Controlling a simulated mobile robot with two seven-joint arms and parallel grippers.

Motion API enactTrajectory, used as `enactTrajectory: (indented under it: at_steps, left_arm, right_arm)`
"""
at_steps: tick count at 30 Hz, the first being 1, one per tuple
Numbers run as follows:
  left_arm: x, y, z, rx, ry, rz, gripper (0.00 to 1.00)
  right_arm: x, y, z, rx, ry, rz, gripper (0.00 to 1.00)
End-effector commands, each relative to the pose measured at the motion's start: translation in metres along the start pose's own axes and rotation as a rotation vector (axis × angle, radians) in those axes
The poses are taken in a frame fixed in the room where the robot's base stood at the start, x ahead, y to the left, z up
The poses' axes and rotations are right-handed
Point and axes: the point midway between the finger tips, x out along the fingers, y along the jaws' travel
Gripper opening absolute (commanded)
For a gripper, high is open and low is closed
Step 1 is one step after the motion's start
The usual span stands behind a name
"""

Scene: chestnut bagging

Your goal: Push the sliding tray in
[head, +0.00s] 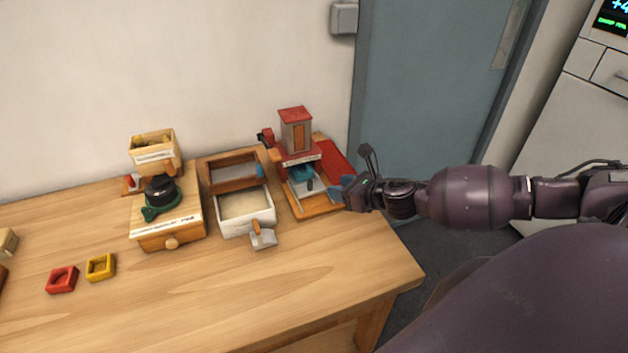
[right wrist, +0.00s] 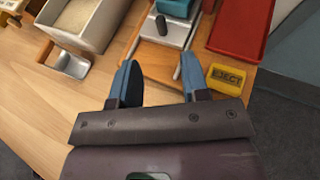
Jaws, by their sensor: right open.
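The sliding tray (head: 300,196) is a pale grey plate with a dark upright knob (head: 310,185). It lies on the wooden base of the red press machine (head: 296,135), sticking out at the front below a blue part. In the right wrist view the tray (right wrist: 178,33) and its knob (right wrist: 161,25) are just ahead of the fingers. My right gripper (head: 338,190) is at the front right of the machine. Its two blue fingers (right wrist: 157,68) are apart with nothing between them, over the front of the wooden base. My left gripper is not in view.
A yellow EJECT block (right wrist: 228,79) is close right of the right finger. A red tray (head: 335,158) lies right of the machine. A white bin (head: 232,226) with a scoop (head: 263,239) stands left of it. The table's front is mostly clear.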

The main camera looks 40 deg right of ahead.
Motion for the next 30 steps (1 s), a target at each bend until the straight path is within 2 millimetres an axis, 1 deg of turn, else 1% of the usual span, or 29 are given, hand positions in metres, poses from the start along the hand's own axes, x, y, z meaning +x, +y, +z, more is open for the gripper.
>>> enactTrajectory:
  at_steps: [12,15,21,30]
  left_arm:
    - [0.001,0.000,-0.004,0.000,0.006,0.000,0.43]
    - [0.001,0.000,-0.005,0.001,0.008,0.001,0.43]
    - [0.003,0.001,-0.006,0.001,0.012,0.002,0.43]
    - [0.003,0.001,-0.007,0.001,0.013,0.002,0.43]
  right_arm:
    - [0.066,0.000,0.001,0.005,-0.002,-0.002,0.42]
    - [0.079,0.000,0.001,0.005,-0.001,-0.001,0.42]
    - [0.094,0.000,0.000,0.005,0.000,-0.002,0.42]
    - [0.098,0.000,0.000,0.005,0.000,-0.002,0.42]
